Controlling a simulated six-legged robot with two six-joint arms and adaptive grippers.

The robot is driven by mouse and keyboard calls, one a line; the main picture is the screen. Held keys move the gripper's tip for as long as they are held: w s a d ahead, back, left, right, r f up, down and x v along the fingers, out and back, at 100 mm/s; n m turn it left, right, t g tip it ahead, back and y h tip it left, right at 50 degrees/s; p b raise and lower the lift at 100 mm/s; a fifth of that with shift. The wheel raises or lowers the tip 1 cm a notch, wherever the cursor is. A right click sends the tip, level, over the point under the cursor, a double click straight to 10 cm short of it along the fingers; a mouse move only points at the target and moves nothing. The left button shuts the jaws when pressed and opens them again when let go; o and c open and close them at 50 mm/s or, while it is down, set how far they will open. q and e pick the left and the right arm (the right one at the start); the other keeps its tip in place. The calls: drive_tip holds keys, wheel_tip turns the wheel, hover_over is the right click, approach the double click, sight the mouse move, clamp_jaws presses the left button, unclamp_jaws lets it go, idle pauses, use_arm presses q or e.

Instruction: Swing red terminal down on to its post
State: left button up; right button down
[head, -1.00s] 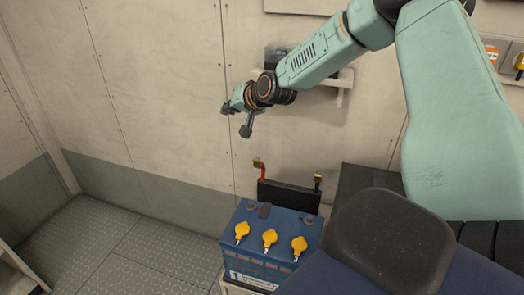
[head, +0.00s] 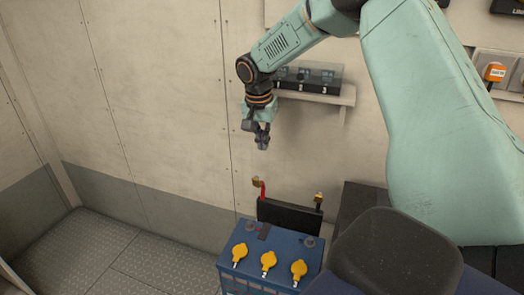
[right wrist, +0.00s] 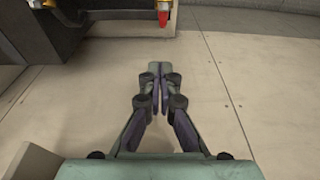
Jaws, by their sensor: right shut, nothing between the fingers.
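The red terminal (head: 257,184) is a brass clamp on a short red lead. It stands raised at the left end of a black block behind the blue battery (head: 254,266). In the right wrist view the red lead (right wrist: 163,17) shows at the top, beyond my fingertips. The battery's left rear post (head: 248,225) is a dark round stub on the top, below the terminal and apart from it. My right gripper (head: 262,143) points down above the terminal, apart from it. In the right wrist view my gripper (right wrist: 160,68) is shut and empty. My left gripper is not in view.
Several yellow caps (head: 268,261) stand along the battery's front. A second brass terminal (head: 318,197) is at the right end of the black block (head: 289,217). A wall shelf (head: 318,94) holding a dark box is just right of my gripper. Open floor lies left.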

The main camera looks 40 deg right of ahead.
drive_tip(key=f, duration=0.2)
drive_tip(key=d+f+b, duration=0.1)
drive_tip(key=f, duration=0.5)
drive_tip(key=shift+w+d+f+b, duration=0.15)
drive_tip(key=shift+w+b, duration=0.15)
drive_tip(key=shift+w, duration=0.05)
drive_tip(key=shift+s+a+f, duration=0.2)
drive_tip(key=shift+a+f, duration=0.2)
drive_tip(key=shift+a, duration=0.1)
drive_tip(key=shift+s+a+f, duration=0.15)
drive_tip(key=shift+a+f, duration=0.25)
drive_tip(key=shift+a, duration=0.1)
drive_tip(key=shift+s+a+f, duration=0.1)
drive_tip(key=shift+s+a, duration=0.05)
drive_tip(key=shift+a, duration=0.15)
drive_tip(key=shift+s+a, duration=0.25)
drive_tip(key=shift+w+d, duration=0.1)
drive_tip(key=shift+w, duration=0.05)
